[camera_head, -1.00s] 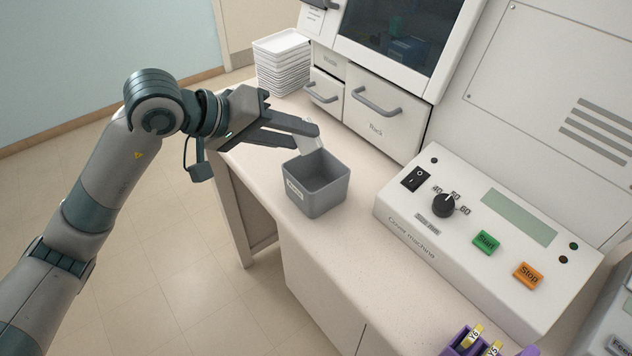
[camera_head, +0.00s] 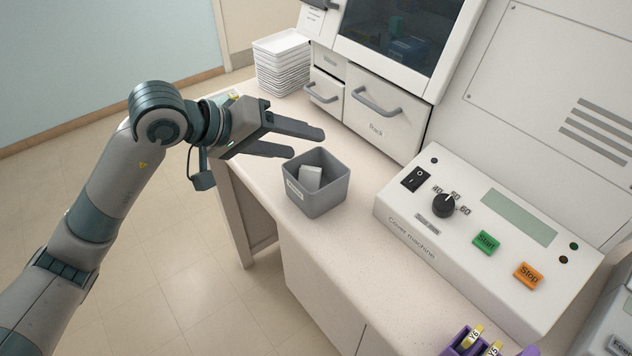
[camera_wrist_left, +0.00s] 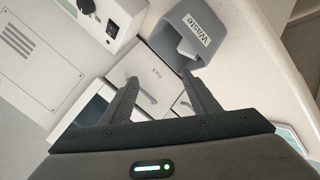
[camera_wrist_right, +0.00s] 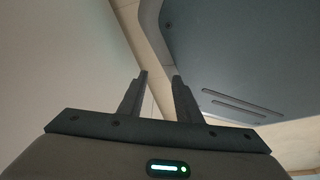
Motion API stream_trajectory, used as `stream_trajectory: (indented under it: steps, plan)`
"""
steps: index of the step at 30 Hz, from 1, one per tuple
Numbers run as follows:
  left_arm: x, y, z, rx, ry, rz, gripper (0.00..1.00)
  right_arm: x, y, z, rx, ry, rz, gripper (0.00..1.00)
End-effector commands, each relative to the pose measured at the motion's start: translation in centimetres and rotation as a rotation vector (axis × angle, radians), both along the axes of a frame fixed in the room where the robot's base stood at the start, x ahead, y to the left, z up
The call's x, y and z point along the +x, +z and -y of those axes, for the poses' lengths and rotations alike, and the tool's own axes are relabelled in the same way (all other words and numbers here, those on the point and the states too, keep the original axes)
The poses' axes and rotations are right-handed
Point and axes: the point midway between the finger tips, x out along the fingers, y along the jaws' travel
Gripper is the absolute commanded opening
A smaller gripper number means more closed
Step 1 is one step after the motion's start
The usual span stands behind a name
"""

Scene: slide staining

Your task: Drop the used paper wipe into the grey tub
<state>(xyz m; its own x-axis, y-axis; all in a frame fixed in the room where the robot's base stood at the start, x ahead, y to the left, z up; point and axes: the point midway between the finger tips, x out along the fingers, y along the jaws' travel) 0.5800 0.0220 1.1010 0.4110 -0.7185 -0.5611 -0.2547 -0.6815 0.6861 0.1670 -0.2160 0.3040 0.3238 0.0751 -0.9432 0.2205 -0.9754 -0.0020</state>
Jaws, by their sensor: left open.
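The grey tub (camera_head: 318,203) stands on the counter near its front left edge. It also shows in the left wrist view (camera_wrist_left: 209,15), where its label reads "Waste". The paper wipe (camera_head: 310,177) is a small white folded piece lying inside the tub, below its rim. My left gripper (camera_head: 307,143) is open and empty just above and behind the tub, its fingers apart and clear of the wipe. My right gripper (camera_wrist_right: 160,76) shows only in its own wrist view, with its fingers apart and nothing between them.
A stack of white trays (camera_head: 281,65) stands at the back left. Cabinet drawers with grey handles, one labelled "Rack" (camera_head: 378,125), are behind the tub. A cover machine panel (camera_head: 465,235) stands to the right. A purple rack (camera_head: 455,345) is at the bottom. Counter in front of the tub is clear.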

Motion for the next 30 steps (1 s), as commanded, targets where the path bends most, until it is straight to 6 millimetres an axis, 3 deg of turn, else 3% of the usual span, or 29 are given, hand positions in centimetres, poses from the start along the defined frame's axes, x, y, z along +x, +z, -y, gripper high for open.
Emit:
stream_trajectory:
  steps: [11,30]
  plan:
    - [-1.0,1.3,-2.0,0.002,0.003,0.004,0.55,3.1,0.1,-0.7,0.014,0.001,0.062,0.31]
    - [-5.8,7.9,-10.5,0.002,0.004,0.004,0.55,13.0,4.3,-5.5,0.108,0.005,0.341,0.31]
